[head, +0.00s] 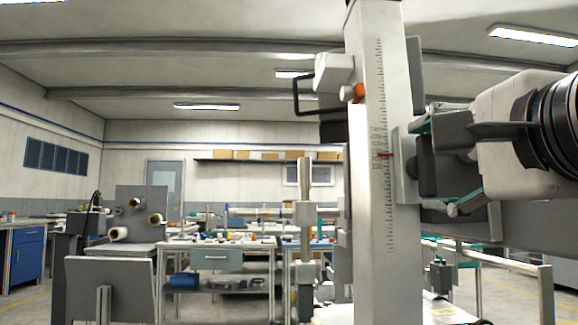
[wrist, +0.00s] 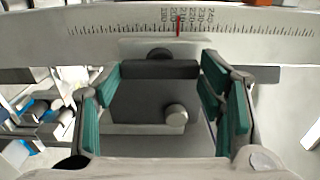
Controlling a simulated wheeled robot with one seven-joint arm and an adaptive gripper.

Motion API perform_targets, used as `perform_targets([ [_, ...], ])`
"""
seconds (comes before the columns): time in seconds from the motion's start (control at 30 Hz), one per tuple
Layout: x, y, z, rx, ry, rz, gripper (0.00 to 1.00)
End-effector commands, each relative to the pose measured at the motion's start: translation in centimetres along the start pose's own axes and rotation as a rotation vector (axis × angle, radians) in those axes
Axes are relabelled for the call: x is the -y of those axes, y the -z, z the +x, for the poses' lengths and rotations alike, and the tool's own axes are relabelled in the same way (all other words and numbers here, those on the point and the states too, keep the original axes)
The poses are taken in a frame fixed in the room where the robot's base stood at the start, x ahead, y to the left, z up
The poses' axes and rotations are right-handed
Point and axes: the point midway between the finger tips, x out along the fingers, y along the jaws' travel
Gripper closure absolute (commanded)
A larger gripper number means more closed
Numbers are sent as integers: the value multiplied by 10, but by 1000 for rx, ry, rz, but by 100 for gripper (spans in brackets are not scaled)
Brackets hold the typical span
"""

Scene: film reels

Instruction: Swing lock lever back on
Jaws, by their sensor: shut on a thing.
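My gripper (head: 434,164) comes in from the right beside a tall pale column (head: 378,230) with a printed scale. In the wrist view its two teal-padded fingers (wrist: 160,78) are closed against the ends of a dark grey block (wrist: 158,69). The block is in front of a light plate (wrist: 130,47) on the column. I cannot tell for sure which part is the lock lever. A red pointer (wrist: 178,26) crosses the scale, between the 200 and 230 marks.
Workbenches (head: 225,241) and a grey stand with reels (head: 143,205) are behind, left. A metal rail (head: 490,258) runs below my arm.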

Motion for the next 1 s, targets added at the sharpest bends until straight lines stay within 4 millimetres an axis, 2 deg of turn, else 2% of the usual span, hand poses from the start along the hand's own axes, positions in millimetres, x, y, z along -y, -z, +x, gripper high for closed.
perform_targets([
  [0.3,-1,1,0,0,-2,7,65],
  [0.33,-1,1,0,0,-2,6,31],
  [0.4,-1,1,0,0,-2,6,18],
  [0.77,0,0,-2,0,0,3,18],
  [0.87,1,0,-10,0,3,2,18],
  [1.0,1,0,-32,-2,4,2,18],
])
